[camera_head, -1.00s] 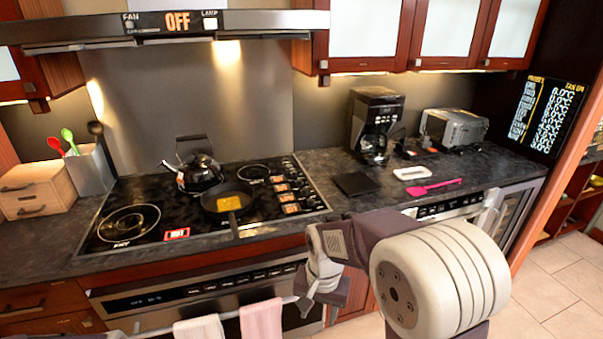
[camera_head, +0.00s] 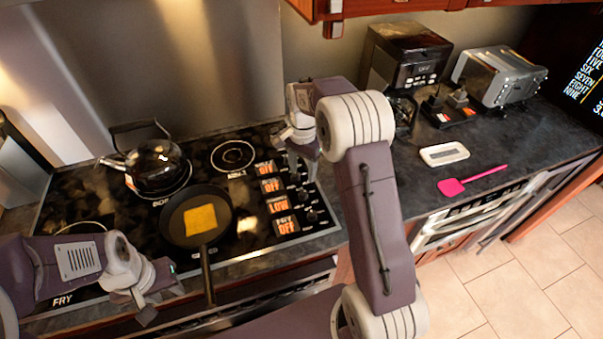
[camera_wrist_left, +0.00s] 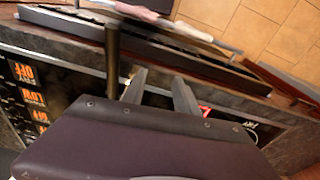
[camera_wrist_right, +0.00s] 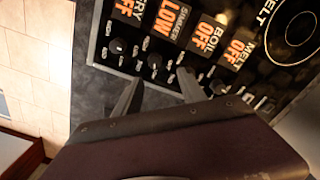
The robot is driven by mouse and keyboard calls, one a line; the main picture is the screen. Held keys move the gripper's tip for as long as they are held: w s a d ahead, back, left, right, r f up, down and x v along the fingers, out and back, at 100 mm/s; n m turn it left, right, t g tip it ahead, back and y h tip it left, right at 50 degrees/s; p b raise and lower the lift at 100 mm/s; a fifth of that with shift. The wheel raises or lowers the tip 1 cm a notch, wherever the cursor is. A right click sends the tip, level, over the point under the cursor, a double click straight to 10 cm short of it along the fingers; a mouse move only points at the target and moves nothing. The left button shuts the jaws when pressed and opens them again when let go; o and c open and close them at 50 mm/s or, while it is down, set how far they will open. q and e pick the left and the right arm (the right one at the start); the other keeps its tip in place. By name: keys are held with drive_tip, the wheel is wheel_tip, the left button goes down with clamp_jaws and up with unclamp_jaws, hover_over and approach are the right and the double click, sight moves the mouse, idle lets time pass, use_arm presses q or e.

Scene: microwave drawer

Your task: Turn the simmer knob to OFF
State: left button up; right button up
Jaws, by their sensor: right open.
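The simmer display (camera_wrist_right: 173,20) reads LOW in orange in the right wrist view, and the head view shows it (camera_head: 278,204) on the cooktop's right side. A dark knob (camera_wrist_right: 155,60) lies in line with it, and it also shows in the head view (camera_head: 303,195). My right gripper (camera_head: 302,168) is open above the knob column. In the right wrist view its fingertips (camera_wrist_right: 158,76) appear to either side of the simmer knob, apart from it. My left gripper (camera_head: 160,302) is open and empty near the counter's front edge, left of the pan handle.
The fry knob (camera_wrist_right: 117,46) is close beside the simmer knob; the other displays read OFF. A pan (camera_head: 172,222) with yellow food and a black kettle (camera_head: 157,172) stand on the cooktop. A pink spatula (camera_head: 452,188) lies on the counter to the right.

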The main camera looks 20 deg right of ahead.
sight(303, 193)
drive_tip(key=shift+s+a+r, duration=0.2)
drive_tip(key=shift+s, duration=0.4)
drive_tip(key=shift+s+a+r, duration=0.15)
drive_tip(key=shift+s+a, duration=0.05)
drive_tip(key=shift+s, duration=0.35)
drive_tip(key=f, duration=0.5)
drive_tip(key=w+f+p, duration=0.1)
drive_tip(key=f, duration=0.2)
drive_tip(key=shift+d, duration=0.2)
drive_tip(key=shift+s+f, duration=0.2)
drive_tip(key=shift+f, duration=0.15)
use_arm(q)
drive_tip(key=shift+s+a+r, duration=0.35)
drive_tip(key=shift+s+r, duration=0.45)
drive_tip(key=shift+r, duration=0.05)
drive_tip(key=shift+w, duration=0.1)
use_arm(e)
drive_tip(key=shift+w, duration=0.1)
use_arm(q)
drive_tip(key=shift+d, duration=0.1)
use_arm(e)
clamp_jaws()
